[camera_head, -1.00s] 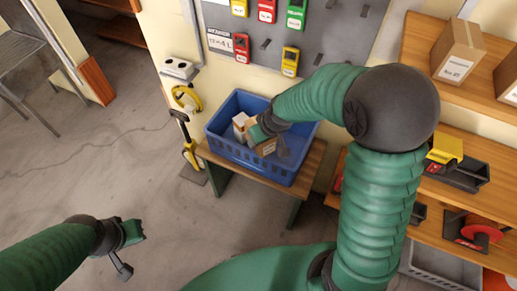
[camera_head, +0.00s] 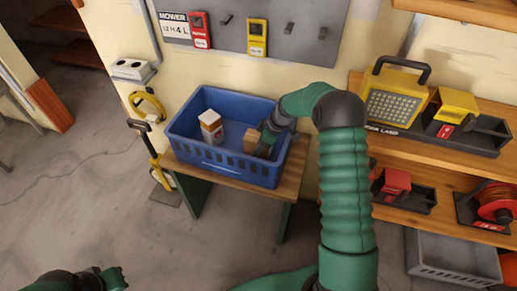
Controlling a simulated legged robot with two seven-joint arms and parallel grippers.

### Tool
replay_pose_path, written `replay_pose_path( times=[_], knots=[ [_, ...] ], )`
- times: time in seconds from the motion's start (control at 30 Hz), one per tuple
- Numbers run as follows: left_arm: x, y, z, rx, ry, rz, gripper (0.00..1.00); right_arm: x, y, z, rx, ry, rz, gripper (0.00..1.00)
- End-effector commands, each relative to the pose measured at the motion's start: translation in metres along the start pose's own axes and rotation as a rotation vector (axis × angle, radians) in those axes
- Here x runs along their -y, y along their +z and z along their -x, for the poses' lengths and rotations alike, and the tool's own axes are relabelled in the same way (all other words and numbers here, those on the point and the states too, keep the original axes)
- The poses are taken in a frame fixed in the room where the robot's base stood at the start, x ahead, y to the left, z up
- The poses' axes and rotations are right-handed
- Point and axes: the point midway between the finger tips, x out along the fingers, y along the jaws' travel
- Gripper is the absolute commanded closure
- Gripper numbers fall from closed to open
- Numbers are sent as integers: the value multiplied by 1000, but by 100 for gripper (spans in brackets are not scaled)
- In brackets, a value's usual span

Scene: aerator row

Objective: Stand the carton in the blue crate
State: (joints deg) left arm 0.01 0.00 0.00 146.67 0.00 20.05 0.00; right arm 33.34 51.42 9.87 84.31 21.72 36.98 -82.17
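The blue crate (camera_head: 225,172) sits on a small wooden bench. Inside it, on the left, a white and orange carton (camera_head: 211,128) appears upright. A brown cardboard box (camera_head: 251,142) is in the crate to its right, apart from it. My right gripper (camera_head: 262,146) reaches down into the crate at the right side of the brown box, touching or very close to it. Its fingers are partly hidden, so I cannot tell whether it grips the box. My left gripper (camera_head: 120,279) is low at the bottom left, away from the crate; its finger opening is unclear.
The wooden bench (camera_head: 235,183) stands against the wall under a grey tool board (camera_head: 290,30). Shelves at the right hold a yellow lamp (camera_head: 394,97), red and yellow items and a cable reel (camera_head: 495,205). A grey crate (camera_head: 450,255) is below. A yellow-handled tool (camera_head: 157,165) stands left of the bench.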

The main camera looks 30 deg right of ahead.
Motion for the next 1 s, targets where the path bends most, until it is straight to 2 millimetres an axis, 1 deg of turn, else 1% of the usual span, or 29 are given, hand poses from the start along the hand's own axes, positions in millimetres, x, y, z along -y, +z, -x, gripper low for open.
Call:
replay_pose_path(
  times=[0.03, 0.2, 0.23, 0.4, 0.67, 0.73, 0.77, 0.87, 1.0],
  knots=[
    [0, 1, -4, 0, 0, 0, 100, 0, 3, -8, 0, 0, -1, 100],
    [0, 1, -2, 0, 0, 0, 100, 0, 2, -8, 0, 1, 0, 100],
    [0, 1, -2, 0, 0, 0, 100, 1, 3, -8, 1, 0, -1, 46],
    [0, 1, -2, 0, 0, 0, 100, 0, 3, -8, 0, 0, 0, 26],
    [0, 1, -2, 0, 0, 0, 100, 0, 3, -8, 0, 0, -1, 26],
    [0, 0, -1, 0, 0, 0, 100, 0, 2, -3, 0, 1, -1, 26],
    [0, 0, 0, 0, 0, 0, 100, 0, 2, 0, -1, 2, 0, 26],
    [0, -1, 6, 0, 0, 0, 100, -1, 1, 20, -1, 4, -1, 26],
    [0, -4, 16, 0, 0, 0, 100, -1, 1, 58, -1, 5, -2, 26]
  ],
)
